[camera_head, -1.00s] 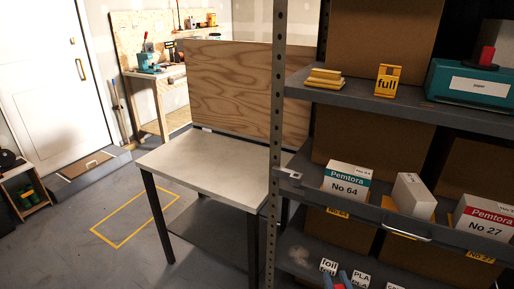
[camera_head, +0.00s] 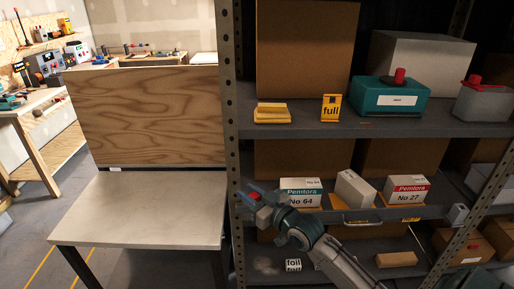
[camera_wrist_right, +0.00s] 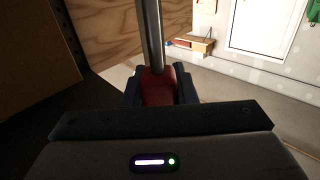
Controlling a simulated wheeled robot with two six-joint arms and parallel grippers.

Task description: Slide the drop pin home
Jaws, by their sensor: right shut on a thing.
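My right gripper (camera_head: 253,196) is raised beside the shelf's left post, at the height of the middle shelf. It is shut on the red grip (camera_head: 255,198) of the drop pin. In the right wrist view, the red grip (camera_wrist_right: 158,88) sits between my two dark fingers, and the pin's grey metal rod (camera_wrist_right: 151,35) runs away from it. The pin's far end is out of that view. The hole or seat for the pin cannot be made out; my gripper covers the middle shelf's left front corner. My left gripper is not in view.
The shelf's left post (camera_head: 231,130) is close to my right gripper. A Pemtora No 64 box (camera_head: 301,193), a plain white box (camera_head: 355,188) and a No 27 box (camera_head: 407,190) stand on the middle shelf. The pale table (camera_head: 145,210) at left is bare.

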